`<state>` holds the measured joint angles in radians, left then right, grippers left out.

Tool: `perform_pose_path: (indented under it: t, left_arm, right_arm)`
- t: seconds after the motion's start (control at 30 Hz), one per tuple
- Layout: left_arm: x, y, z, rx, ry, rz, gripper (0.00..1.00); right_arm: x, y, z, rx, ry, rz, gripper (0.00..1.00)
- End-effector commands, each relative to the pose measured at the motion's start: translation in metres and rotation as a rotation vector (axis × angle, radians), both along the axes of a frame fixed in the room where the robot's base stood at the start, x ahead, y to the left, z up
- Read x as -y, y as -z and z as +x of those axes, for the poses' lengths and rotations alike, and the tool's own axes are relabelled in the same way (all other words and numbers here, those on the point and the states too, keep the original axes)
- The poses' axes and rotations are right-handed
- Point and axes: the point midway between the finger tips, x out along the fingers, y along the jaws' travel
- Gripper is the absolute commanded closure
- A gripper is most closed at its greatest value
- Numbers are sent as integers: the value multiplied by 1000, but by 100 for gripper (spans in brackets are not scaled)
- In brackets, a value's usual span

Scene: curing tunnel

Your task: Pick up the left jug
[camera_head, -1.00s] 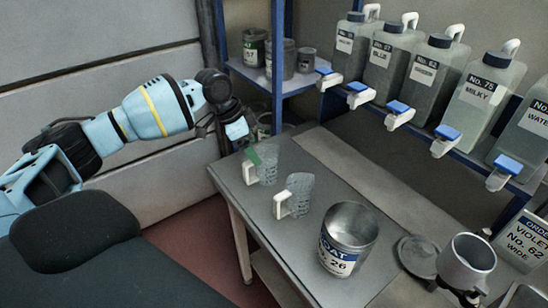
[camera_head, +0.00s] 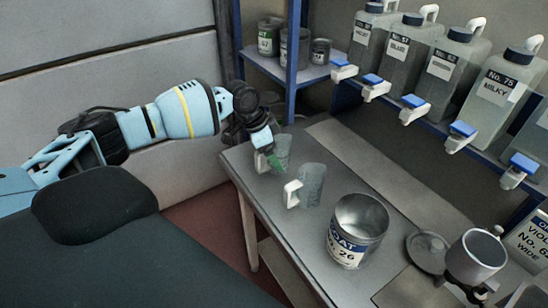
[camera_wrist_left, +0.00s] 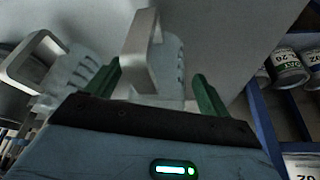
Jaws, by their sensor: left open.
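The left jug (camera_head: 284,146) is clear with a pale handle and stands at the table's back left end, partly hidden by my left gripper (camera_head: 267,160). In the left wrist view its handle (camera_wrist_left: 139,48) lies between the two green fingers of my open left gripper (camera_wrist_left: 157,80), with the marked clear body (camera_wrist_left: 168,65) behind it. I cannot tell whether the fingers touch the handle. A second clear jug (camera_head: 313,184) with a white handle stands in front and to the right. Its handle (camera_wrist_left: 36,58) also shows at the left of the wrist view. My right gripper is not in view.
A round lid (camera_head: 427,252) and metal cup (camera_head: 477,254) are further right. A blue shelf post (camera_head: 294,65) rises just behind the left jug. Tapped bottles line the back shelf.

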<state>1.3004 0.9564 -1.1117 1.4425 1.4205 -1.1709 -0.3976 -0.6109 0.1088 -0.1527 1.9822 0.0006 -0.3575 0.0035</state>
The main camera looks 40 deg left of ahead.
Motion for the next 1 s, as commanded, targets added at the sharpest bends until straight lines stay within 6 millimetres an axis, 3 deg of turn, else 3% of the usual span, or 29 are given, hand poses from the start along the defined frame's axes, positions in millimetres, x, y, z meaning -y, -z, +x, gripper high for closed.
perform_pose_path:
  t: [0.13, 0.4, 0.77, 1.0]
  left_arm:
    - [3, 14, 4, -1, -2, -1, 19]
    - [4, 16, 4, 0, -1, 0, 19]
    - [4, 15, 4, 0, -1, 0, 66]
    - [4, 15, 4, 0, -1, 0, 68]
  right_arm:
    - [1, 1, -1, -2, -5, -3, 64]
    - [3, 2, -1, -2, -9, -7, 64]
    - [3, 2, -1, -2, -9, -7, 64]
    - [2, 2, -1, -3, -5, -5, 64]
